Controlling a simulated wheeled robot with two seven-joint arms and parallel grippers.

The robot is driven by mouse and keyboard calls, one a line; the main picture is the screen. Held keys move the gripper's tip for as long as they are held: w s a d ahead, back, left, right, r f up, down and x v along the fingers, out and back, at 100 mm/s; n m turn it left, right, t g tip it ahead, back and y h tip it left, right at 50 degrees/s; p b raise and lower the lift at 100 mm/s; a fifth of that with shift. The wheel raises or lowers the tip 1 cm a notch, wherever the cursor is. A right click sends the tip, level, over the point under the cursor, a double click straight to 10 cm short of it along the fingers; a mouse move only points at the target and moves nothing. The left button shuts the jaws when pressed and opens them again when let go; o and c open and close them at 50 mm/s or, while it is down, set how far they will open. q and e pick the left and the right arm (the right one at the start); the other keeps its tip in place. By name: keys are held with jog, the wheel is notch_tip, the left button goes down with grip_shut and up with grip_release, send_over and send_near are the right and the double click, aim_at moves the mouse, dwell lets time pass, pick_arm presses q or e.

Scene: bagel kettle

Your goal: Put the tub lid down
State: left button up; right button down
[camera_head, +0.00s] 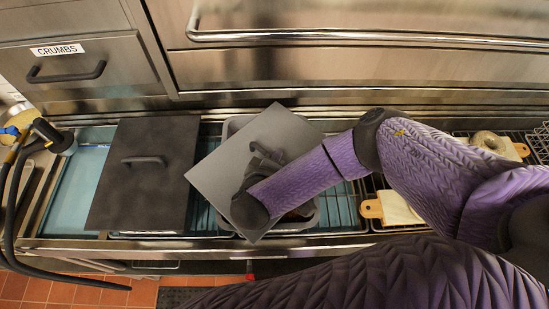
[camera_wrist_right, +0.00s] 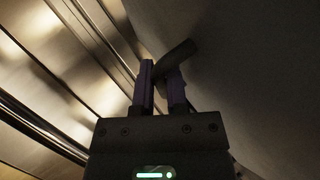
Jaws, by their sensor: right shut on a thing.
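The grey tub lid (camera_head: 222,172) is a flat square plate with a dark handle. It is turned at an angle over the grey tub (camera_head: 306,218) and hides most of it. My right gripper (camera_head: 266,158) is at the lid's handle. In the right wrist view, the two fingers (camera_wrist_right: 160,82) are closed on the dark handle bar (camera_wrist_right: 176,60), with the lid's grey face (camera_wrist_right: 255,80) beside them. The tub's dark contents show only at its lower right. My left gripper is in neither view.
A dark lid with its own handle (camera_head: 112,195) lies left of the tub, beside a blue water basin (camera_head: 72,190). Wire racks with wooden boards (camera_head: 398,209) and a bagel (camera_head: 488,141) are at right. Steel drawers (camera_head: 85,68) stand behind. A black hose (camera_head: 10,190) curves at far left.

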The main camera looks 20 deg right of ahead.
jog(key=c, duration=0.7)
grip_release()
jog(key=shift+o, duration=0.2)
jog(key=shift+s+a+r, duration=0.1)
jog(key=shift+s+r, duration=0.05)
jog(key=shift+s, duration=0.05)
jog(key=p+v, duration=0.1)
jog(key=v, duration=0.5)
jog(key=p+v, duration=0.5)
jog(key=p, duration=0.1)
jog(key=shift+w+r, duration=0.15)
jog(key=shift+r, duration=0.1)
jog(key=shift+s+a+p, duration=0.2)
jog(key=shift+s+p, duration=0.15)
jog(key=shift+p, duration=0.15)
jog(key=shift+f, duration=0.15)
